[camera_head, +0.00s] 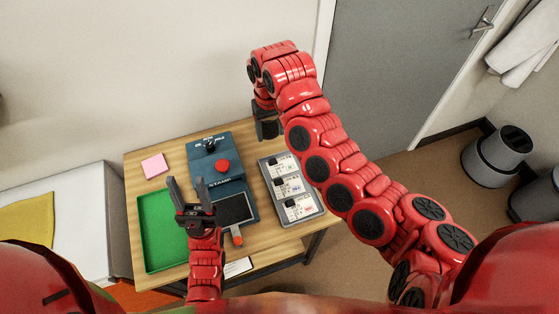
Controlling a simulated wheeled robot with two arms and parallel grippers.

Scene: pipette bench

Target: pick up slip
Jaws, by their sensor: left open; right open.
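A small white slip (238,267) lies near the front edge of the wooden table, partly hidden by my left arm. A grey tray (312,212) on the right of the table holds three white cards with dark clips; I cannot tell whether these are also slips. My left gripper (186,186) is open and empty, fingers pointing away from me, between the green tray and the stamp device, left of and beyond the white slip. My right gripper (268,127) is open above the table's far right edge, beyond the grey tray, its fingers partly hidden by its wrist.
A blue-grey stamp device (232,196) with a red button (222,166) stands mid-table. An orange-handled tool (237,237) lies before it. A green tray (152,258) is on the left, a pink pad (154,165) at the back left. Bare wood (185,150) shows at the back.

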